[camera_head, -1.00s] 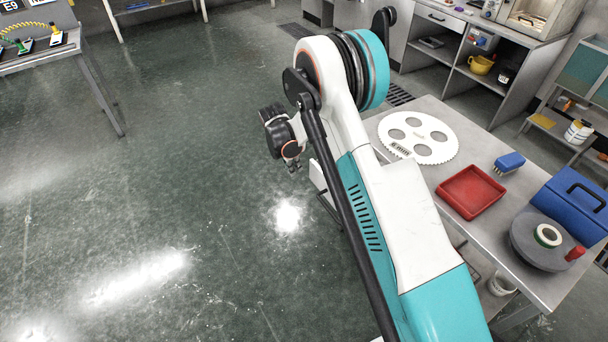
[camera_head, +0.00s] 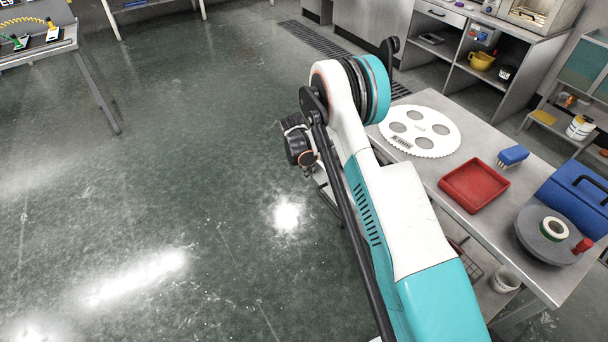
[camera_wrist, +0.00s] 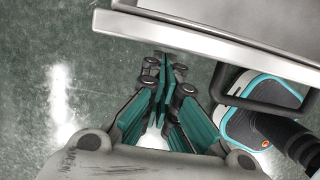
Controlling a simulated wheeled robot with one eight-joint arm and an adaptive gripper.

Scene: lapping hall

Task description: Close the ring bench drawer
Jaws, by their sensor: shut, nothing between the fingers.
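My gripper (camera_wrist: 166,62) has its teal fingers together, with nothing between them. In the wrist view its tips are close to the lower edge of a pale metal drawer front (camera_wrist: 215,45); I cannot tell whether they touch it. A black bar handle (camera_wrist: 262,106) sticks out from that front, right of the fingers. In the head view my gripper (camera_head: 309,168) is low on the left side of the ring bench (camera_head: 515,235). Only a sliver of the drawer (camera_head: 322,180) shows beside my arm, which hides most of it. It seems to stand out from the bench.
On the bench top lie a white toothed disc (camera_head: 420,146), a red tray (camera_head: 475,207), a blue brush (camera_head: 513,155), a blue case (camera_head: 565,200) and a grey round plate (camera_head: 530,236). Shelving (camera_head: 460,75) stands behind. The green floor (camera_head: 170,180) to the left is clear.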

